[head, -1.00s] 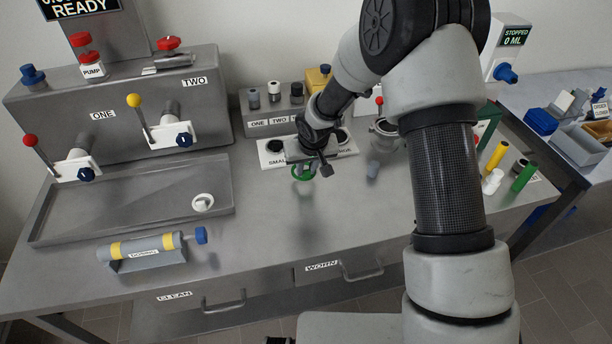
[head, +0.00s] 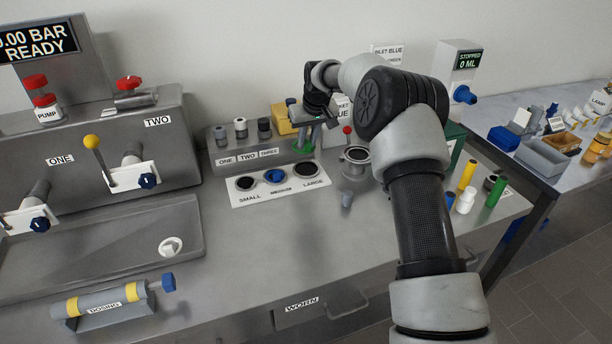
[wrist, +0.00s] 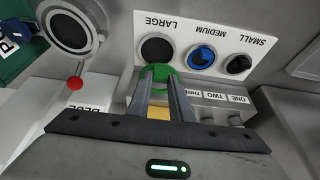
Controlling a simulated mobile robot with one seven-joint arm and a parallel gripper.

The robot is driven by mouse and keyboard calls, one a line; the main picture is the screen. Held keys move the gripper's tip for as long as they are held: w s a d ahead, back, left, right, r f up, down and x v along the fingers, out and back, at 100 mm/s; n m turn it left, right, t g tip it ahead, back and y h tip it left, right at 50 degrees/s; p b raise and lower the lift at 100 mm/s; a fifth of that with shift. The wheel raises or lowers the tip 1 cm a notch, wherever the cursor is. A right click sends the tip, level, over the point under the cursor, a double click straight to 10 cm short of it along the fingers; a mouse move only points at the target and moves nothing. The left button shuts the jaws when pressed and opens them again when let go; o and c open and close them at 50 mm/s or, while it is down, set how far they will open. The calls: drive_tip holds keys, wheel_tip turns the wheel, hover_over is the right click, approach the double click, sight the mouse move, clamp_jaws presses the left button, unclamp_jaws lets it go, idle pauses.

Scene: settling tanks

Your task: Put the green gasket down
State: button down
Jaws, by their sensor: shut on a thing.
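The green gasket (wrist: 159,73) is a ring between the two fingertips of my gripper (wrist: 158,82) in the wrist view. My gripper is shut on it. In the head view the gasket (head: 303,147) shows small below my gripper (head: 308,135), at the right end of the grey rack and behind the white board. The white board (head: 262,201) is marked SMALL, MEDIUM and LARGE. A blue ring (head: 274,176) sits at MEDIUM; the SMALL and LARGE spots show dark discs. I cannot tell whether the gasket touches anything below.
The grey rack (head: 222,160) marked ONE, TWO, THREE holds several capped pieces. A yellow block (head: 283,120) stands behind my gripper. A round metal fitting with a red-knobbed lever (head: 347,131) is to the right. The front bench top (head: 270,250) is mostly clear.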

drive_tip(key=shift+w+d+f, duration=0.1)
drive_tip(key=shift+w+d, duration=0.25)
wheel_tip(320, 180, down, 10)
drive_tip(key=shift+d+r, duration=0.1)
drive_tip(key=shift+r, duration=0.15)
drive_tip(key=shift+f, duration=0.35)
drive_tip(key=c, duration=1.6)
unclamp_jaws()
drive_tip(key=shift+r, duration=0.1)
